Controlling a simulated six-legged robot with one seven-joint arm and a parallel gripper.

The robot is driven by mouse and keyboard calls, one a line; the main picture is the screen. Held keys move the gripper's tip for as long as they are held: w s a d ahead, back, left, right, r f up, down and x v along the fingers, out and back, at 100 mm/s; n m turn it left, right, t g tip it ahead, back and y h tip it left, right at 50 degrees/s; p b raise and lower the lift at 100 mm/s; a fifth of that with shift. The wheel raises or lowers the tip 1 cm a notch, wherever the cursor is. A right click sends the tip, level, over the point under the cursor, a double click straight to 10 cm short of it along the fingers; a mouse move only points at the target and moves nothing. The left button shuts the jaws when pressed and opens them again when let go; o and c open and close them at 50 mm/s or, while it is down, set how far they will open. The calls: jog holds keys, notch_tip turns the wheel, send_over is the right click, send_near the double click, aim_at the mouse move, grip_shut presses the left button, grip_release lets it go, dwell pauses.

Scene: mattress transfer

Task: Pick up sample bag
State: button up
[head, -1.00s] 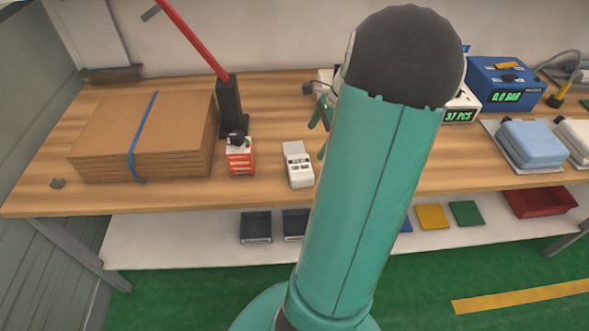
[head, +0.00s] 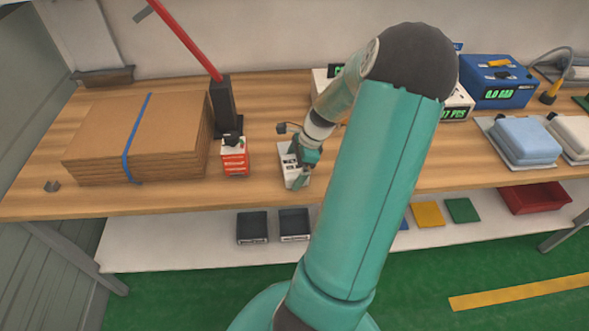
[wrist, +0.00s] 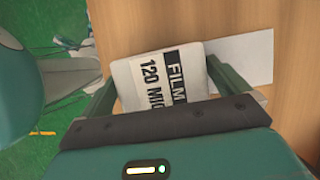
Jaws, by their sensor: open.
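The sample bag (wrist: 150,72) is a white pouch with a black and white label reading "FILM" and "120 MIC". In the wrist view it lies between the two green fingers of my gripper (wrist: 168,88), which are apart, with the jaws open. In the head view the bag (head: 286,173) lies near the front of the wooden table, partly hidden by my gripper (head: 303,160) above it. I cannot tell whether a finger touches the bag.
A red and white box (head: 235,160) stands left of the bag, by a black post (head: 225,108). Flat cardboard (head: 110,135) is stacked further left. A pale sheet (wrist: 245,60) lies beside the bag. A blue device (head: 495,85) and folded blue pad (head: 525,142) are right.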

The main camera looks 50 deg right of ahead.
jog(key=shift+c, duration=0.4)
jog(key=c, duration=0.7)
jog(key=shift+r, duration=0.15)
